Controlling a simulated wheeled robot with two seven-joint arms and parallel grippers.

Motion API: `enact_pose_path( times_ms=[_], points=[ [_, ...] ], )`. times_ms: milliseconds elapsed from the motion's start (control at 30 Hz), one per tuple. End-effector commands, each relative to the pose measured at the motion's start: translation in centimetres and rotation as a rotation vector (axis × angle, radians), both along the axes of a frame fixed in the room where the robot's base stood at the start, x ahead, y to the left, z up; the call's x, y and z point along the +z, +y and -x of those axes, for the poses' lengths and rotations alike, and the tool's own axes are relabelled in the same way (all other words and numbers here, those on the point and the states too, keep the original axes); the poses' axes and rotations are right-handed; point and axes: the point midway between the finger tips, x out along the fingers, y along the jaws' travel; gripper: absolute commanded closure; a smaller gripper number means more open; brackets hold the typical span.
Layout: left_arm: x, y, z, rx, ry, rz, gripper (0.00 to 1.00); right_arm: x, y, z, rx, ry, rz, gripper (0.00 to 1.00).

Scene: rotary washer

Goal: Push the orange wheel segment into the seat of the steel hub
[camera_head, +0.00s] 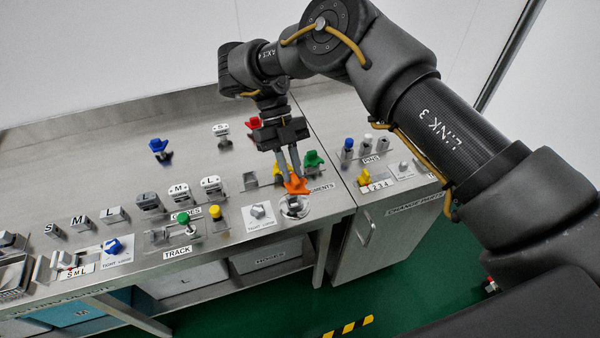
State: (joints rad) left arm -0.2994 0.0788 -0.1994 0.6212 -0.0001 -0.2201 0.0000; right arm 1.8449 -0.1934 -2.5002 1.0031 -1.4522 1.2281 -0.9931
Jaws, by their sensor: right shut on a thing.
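The orange wheel segment (297,186) is in the jaws of my right gripper (292,176), which points down at the front of the steel bench. The gripper is shut on the segment. The steel hub (295,207) is directly below it, near the bench's front edge. I cannot tell whether the segment touches the hub or sits in its seat. A yellow segment (280,170) and a green segment (313,158) stand just behind the gripper, and a red one (254,123) is farther back. My left gripper is not in view.
A labelled knob (258,212) is left of the hub. Pins (366,145) and a yellow part (364,178) stand on the right. Blocks, guides and the track with green (183,218) and yellow knobs fill the left. A blue part (158,146) is farther back, with bare steel around it.

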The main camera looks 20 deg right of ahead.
Motion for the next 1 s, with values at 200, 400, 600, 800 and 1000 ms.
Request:
enact_pose_path(
  times_ms=[200, 400, 600, 800, 1000],
  points=[
    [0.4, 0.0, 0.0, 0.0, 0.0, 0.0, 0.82, -0.7, 0.0, -0.5, -0.296, 0.027, -0.003, 1.0],
    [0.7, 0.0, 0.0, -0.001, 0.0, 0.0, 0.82, -1.5, -0.2, -0.9, -0.542, 0.051, -0.004, 1.0],
    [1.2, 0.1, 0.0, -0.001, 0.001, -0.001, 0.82, -2.6, -0.9, -1.5, -0.872, 0.079, -0.011, 1.0],
    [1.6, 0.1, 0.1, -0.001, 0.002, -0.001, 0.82, -4.2, -1.5, -2.0, -1.2, 0.109, -0.024, 1.0],
    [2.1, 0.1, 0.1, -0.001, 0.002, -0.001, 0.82, -6.0, -2.9, -2.6, -1.541, 0.134, -0.054, 1.0]
  ],
)
